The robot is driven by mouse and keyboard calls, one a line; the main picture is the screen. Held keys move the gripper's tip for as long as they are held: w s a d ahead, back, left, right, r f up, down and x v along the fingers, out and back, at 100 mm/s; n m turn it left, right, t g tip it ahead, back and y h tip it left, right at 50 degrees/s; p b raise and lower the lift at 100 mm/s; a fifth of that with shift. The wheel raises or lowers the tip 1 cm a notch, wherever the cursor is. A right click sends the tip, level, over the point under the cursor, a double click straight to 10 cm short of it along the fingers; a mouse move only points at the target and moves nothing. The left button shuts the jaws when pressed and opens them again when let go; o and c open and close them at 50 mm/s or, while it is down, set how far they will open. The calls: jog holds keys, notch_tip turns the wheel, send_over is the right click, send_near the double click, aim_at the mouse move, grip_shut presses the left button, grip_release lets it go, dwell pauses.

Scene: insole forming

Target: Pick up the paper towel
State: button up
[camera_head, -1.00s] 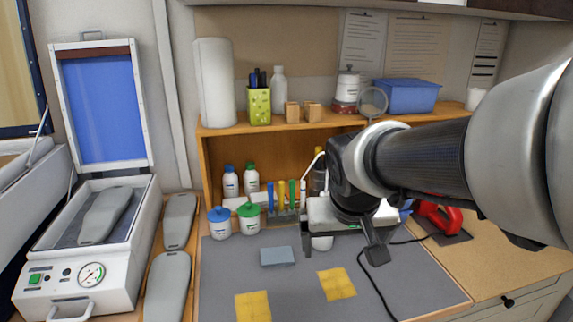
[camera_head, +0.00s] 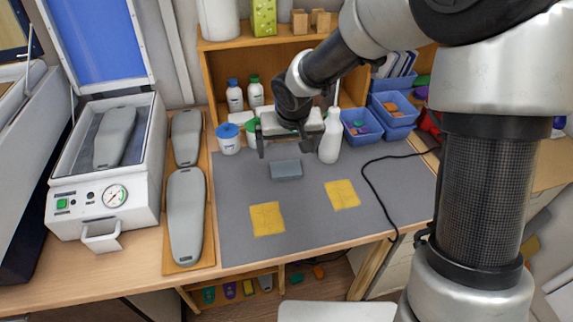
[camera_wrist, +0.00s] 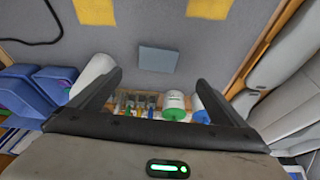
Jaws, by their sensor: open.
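The paper towel is a tall white roll (camera_head: 219,18) standing upright on top of the wooden shelf at the back left. Only its lower part shows in the head view, as the top edge of the picture cuts it off. It is not seen in the wrist view. My gripper (camera_head: 286,146) is open and empty, hanging over the back of the grey mat, lower than the roll and to its right. In the wrist view its two fingers (camera_wrist: 159,80) are spread wide, with nothing between them held.
Below my gripper lie a grey block (camera_head: 286,170) and yellow cloths (camera_head: 267,219) on the grey mat (camera_head: 320,240). A white squeeze bottle (camera_head: 330,140) and blue bins (camera_head: 392,106) are close right. A press (camera_head: 105,190) stands left.

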send_near(286, 168)
jog(key=shift+w+a+f, duration=0.15)
jog(key=shift+a+f, duration=0.05)
jog(key=shift+f, duration=0.35)
jog(key=shift+w+a+f, duration=0.15)
jog(key=shift+a+f, duration=0.05)
jog(key=shift+f, duration=0.3)
jog(key=shift+d+x, duration=0.2)
jog(key=shift+x, duration=1.15)
jog(key=shift+d+x, duration=0.15)
jog(key=shift+x, duration=1.2)
jog(key=shift+c, duration=0.3)
jog(key=c, duration=1)
